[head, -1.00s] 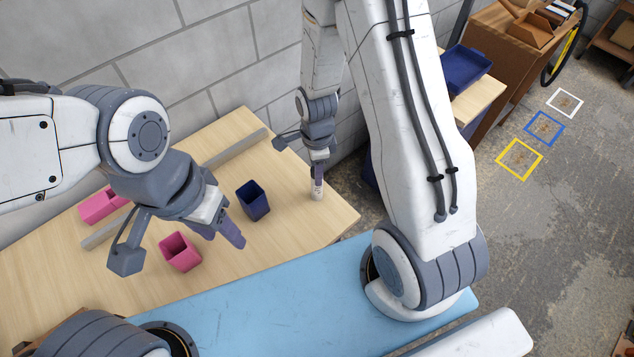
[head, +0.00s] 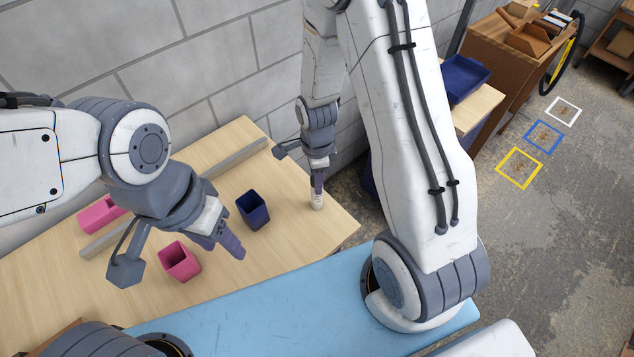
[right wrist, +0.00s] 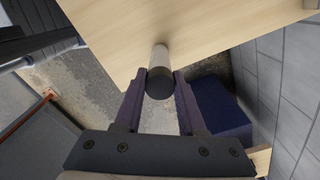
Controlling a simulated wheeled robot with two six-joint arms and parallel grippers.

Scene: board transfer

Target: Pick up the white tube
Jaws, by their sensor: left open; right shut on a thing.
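The white tube (head: 317,201) stands upright at the right end of the wooden table in the head view. My right gripper (head: 318,188) comes down on it from above and is shut on it. In the right wrist view the tube (right wrist: 159,57) shows its pale side and a dark round end, and the fingers of my right gripper (right wrist: 160,84) press on it from both sides. The tube's base seems to be at the tabletop; I cannot tell if it touches. My left gripper (head: 225,246) is open and empty above the table, near the pink and blue cups.
A dark blue cup (head: 252,209) and a pink cup (head: 180,261) stand on the wooden table (head: 285,235). A pink box (head: 98,212) and a grey bar (head: 235,157) lie farther back, near the wall. A blue surface (head: 270,307) is in front.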

